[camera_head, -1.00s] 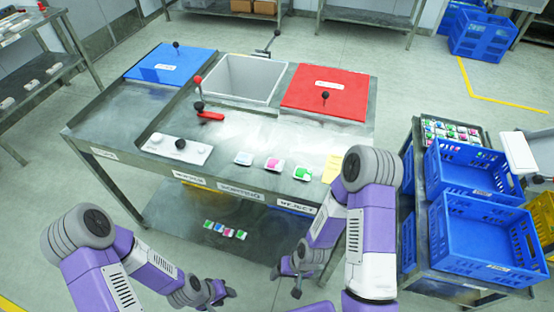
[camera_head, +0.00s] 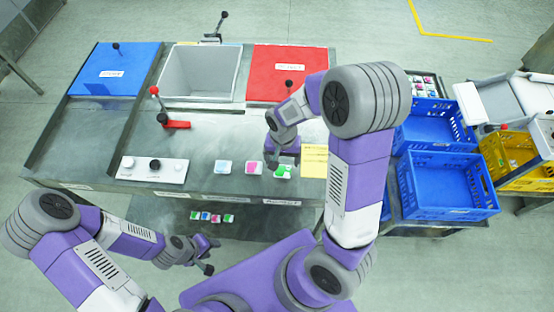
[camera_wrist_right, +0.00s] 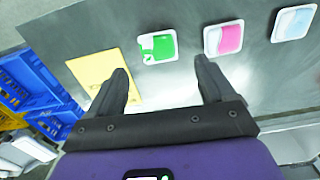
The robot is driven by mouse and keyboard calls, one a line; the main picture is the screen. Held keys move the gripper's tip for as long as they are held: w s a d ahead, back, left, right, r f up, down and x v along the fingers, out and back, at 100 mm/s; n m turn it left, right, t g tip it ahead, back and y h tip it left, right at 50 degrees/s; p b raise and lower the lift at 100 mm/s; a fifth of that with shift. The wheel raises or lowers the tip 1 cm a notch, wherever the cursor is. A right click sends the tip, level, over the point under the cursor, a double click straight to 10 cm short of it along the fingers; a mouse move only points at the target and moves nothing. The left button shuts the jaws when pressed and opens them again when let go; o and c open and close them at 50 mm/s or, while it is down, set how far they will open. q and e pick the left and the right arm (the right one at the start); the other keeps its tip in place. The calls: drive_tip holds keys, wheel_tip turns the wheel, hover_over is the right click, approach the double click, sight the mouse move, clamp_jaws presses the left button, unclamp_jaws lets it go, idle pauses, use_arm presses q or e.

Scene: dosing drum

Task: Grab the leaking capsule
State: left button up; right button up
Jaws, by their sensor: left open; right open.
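Three flat white-rimmed capsules lie in a row on the steel table: a light blue one (camera_head: 222,167), a pink one (camera_head: 252,167) and a green one (camera_head: 283,172). The right wrist view shows the green one (camera_wrist_right: 157,47), the pink one (camera_wrist_right: 224,38) and the blue one (camera_wrist_right: 294,23). My left gripper (camera_head: 209,256) is open and empty before the table's front edge.
A yellow note (camera_head: 314,160) lies right of the green capsule. A white control panel (camera_head: 153,170) and red lever (camera_head: 176,124) are at left. Behind are a blue lid (camera_head: 115,70), a grey bin (camera_head: 200,73) and a red lid (camera_head: 290,67). Blue crates (camera_head: 447,185) stand at right.

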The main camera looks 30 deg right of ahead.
sight(283, 170)
wheel_tip(283, 170, down, 7)
drive_tip(key=shift+d+r+b, duration=0.15)
drive_tip(key=shift+b, duration=0.3)
drive_tip(key=c, duration=1.1)
